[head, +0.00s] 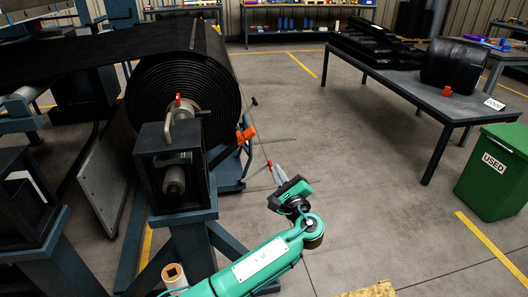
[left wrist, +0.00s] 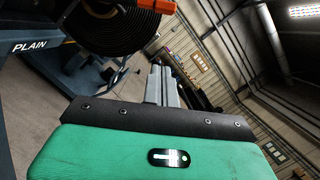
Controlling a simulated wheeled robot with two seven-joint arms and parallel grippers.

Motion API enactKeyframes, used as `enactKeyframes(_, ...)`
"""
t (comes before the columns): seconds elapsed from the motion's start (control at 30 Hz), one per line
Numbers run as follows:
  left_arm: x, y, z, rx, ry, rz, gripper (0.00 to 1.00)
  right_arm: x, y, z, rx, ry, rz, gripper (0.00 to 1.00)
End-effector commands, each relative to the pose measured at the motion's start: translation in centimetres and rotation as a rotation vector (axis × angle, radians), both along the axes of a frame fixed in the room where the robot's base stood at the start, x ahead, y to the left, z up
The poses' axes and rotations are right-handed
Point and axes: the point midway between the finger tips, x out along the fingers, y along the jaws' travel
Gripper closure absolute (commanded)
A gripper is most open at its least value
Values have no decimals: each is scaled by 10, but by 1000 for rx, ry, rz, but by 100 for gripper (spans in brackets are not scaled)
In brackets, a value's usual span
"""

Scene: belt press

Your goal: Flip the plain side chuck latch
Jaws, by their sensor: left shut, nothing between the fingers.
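The near chuck stand (head: 150,190) is a dark blue housing on a post at the near end of the black belt roll (head: 185,95). A grey bent lever (head: 168,125) rises from its top, with a small red part (head: 178,98) by the roll's core; I take this lever for the latch. A dark blue stand marked PLAIN (left wrist: 27,46) shows at the left of the left wrist view. My left gripper (head: 274,170) is shut and empty, right of the stand and roll, clearly apart from the lever. In the left wrist view its fingers (left wrist: 162,85) point away. My right gripper is out of view.
An orange part (head: 245,134) juts out right of the roll; orange also shows at the top of the left wrist view (left wrist: 158,5). A table (head: 425,95) with black rolls and a green USED bin (head: 495,175) stand at the right.

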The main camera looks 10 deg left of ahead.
Motion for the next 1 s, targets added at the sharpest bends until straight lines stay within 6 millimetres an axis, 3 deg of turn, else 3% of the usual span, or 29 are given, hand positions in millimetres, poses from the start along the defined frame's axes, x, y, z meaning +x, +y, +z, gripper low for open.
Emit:
enactKeyframes(0.17, 20, 13, 5, 2, -1, 4, 100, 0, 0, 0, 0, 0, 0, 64)
enactKeyframes(0.53, 84, 54, 19, 2, -1, 4, 100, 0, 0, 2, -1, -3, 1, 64)
enactKeyframes(0.57, 81, 57, 26, 1, -2, 2, 100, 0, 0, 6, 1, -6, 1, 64)
enactKeyframes(0.73, 74, 69, 42, -1, -2, 0, 100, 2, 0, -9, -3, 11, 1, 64)
enactKeyframes(1.0, 71, 75, 49, 0, 1, 1, 100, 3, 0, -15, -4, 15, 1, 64)
